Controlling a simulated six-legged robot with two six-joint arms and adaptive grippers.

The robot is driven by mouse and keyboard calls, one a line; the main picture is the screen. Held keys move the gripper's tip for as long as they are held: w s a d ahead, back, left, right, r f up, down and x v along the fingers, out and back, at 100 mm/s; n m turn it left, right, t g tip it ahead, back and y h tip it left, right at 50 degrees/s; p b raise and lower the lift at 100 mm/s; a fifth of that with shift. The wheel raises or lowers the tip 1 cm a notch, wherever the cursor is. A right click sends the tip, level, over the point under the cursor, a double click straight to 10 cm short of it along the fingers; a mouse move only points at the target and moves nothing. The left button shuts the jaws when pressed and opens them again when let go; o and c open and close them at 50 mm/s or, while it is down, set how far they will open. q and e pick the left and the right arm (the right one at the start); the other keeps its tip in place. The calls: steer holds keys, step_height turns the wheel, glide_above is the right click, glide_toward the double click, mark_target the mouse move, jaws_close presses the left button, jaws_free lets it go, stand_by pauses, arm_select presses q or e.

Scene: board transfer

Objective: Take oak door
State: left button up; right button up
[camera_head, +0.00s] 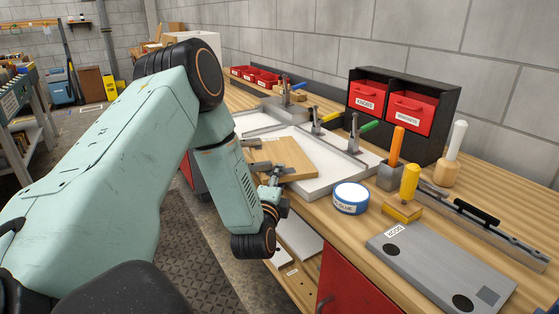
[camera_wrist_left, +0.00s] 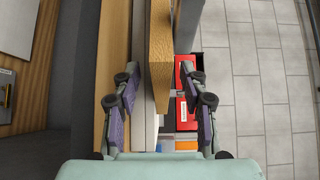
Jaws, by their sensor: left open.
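The oak door is a flat tan wooden board (camera_head: 287,158) on the white fixture tray (camera_head: 330,171) on the bench. In the left wrist view its edge (camera_wrist_left: 160,50) runs between my left fingers. My left gripper (camera_head: 256,155) is at the board's near left edge, and in the wrist view its fingers (camera_wrist_left: 160,80) stand apart on either side of that edge. The gripper is open, with a gap visible on both sides of the board. My arm and gripper hide part of the board's near side. My right gripper is not in view.
Toggle clamps with blue, yellow and green handles (camera_head: 369,126) line the tray's far side. A blue-white tape roll (camera_head: 351,198), a grey labelled plate (camera_head: 440,268) and handled tools (camera_head: 410,182) are to the right. Red drawers (camera_head: 405,105) stand behind.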

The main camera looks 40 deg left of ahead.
arm_select(q)
steer(key=shift+w+f, duration=0.1)
steer(key=shift+w, duration=0.3)
steer(key=shift+s+d+r, duration=0.15)
steer(key=shift+s+r, duration=0.1)
steer(key=shift+c, duration=1.1)
steer(key=shift+w+a+f, duration=0.15)
steer(key=shift+a+f, duration=0.05)
steer(key=c, duration=0.4)
steer(key=shift+d+r, duration=0.15)
jaws_close()
